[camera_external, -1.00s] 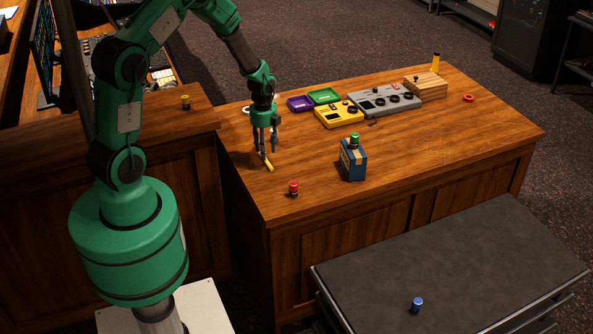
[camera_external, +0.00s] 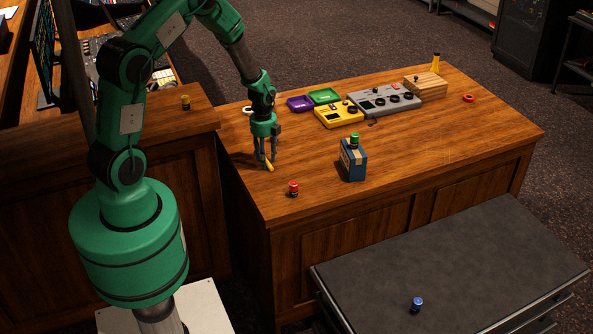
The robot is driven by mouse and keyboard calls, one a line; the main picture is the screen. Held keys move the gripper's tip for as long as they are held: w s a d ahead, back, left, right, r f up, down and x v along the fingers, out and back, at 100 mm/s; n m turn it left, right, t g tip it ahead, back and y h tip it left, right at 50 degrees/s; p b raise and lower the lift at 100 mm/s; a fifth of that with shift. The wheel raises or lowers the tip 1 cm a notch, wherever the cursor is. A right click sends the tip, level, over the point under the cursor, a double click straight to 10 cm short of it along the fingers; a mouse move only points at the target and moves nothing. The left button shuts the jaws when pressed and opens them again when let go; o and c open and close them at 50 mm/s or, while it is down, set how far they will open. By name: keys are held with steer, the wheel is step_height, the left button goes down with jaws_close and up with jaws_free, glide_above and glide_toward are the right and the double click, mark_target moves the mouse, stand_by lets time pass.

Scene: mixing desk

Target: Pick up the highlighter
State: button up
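A small yellow stick-shaped thing, which looks like the highlighter (camera_external: 269,166), lies near the left end of the wooden desk. My gripper (camera_external: 268,160) points straight down over it. Its two fingers are apart, one on each side of the highlighter, with the tips close to the desk top. Part of the highlighter is hidden by the fingers. I cannot tell whether a finger touches it.
A red-capped small item (camera_external: 293,188) and a blue box with a green top (camera_external: 353,160) stand nearby on the desk (camera_external: 430,140). A yellow device (camera_external: 338,114), purple tray (camera_external: 300,103) and green tray (camera_external: 324,96) sit behind. The desk's front right is clear.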

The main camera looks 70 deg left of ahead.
steer(key=c, duration=0.7)
steer(key=shift+r, duration=0.9)
steer(key=shift+s+d+r+p, duration=0.1)
steer(key=shift+s+r+p, duration=0.05)
steer(key=shift+r, duration=0.35)
steer(key=shift+s+r+p, duration=0.1)
steer(key=shift+r+p, duration=0.05)
steer(key=shift+r, duration=0.3)
steer(key=s+d, duration=0.2)
steer(key=s, duration=0.2)
steer(key=s+d+r, duration=0.1)
steer(key=s+d, duration=0.1)
steer(key=s, duration=0.3)
steer(key=s+d, duration=0.3)
steer(key=s, duration=0.1)
steer(key=shift+s+r+p, duration=0.15)
steer(key=shift+s+p, duration=0.25)
